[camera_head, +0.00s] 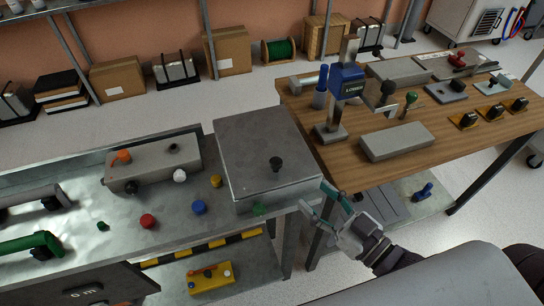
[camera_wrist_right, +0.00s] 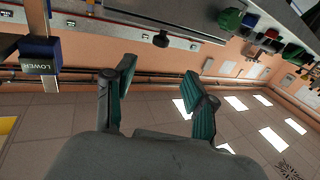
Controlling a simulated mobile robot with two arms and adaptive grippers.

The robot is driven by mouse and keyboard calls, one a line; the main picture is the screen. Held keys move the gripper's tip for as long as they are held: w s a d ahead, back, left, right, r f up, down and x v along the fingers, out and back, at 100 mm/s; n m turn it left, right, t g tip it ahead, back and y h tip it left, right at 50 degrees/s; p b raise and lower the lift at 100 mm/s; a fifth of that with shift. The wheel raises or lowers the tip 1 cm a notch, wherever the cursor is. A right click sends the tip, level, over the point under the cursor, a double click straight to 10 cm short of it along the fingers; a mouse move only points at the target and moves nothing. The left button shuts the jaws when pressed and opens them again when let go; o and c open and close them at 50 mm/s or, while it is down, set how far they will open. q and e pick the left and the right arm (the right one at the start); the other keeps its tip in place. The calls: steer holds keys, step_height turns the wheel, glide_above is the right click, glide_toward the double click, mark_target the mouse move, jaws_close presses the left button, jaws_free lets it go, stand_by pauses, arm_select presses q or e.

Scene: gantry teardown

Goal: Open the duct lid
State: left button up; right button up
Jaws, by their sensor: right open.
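A grey metal box (camera_head: 238,194) stands at the right end of the metal bench. I cannot tell for certain that this is the duct lid. My right gripper (camera_head: 313,196) is open and empty, just right of the box's front right corner and apart from the knob. In the right wrist view the open fingers (camera_wrist_right: 160,75) have nothing between them. My left gripper is not in view.
Coloured knobs and a green pipe (camera_head: 29,242) occupy the metal bench (camera_head: 80,218) at left. A wooden table (camera_head: 330,158) at right holds a post with a blue LOWER block (camera_head: 347,82), a grey bar (camera_head: 397,142) and tools. A gap separates the two work surfaces.

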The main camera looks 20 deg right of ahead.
mark_target(280, 165)
steer(key=p+x, duration=0.1)
steer(key=x, duration=1.2)
steer(key=shift+p, duration=0.3)
jaws_close()
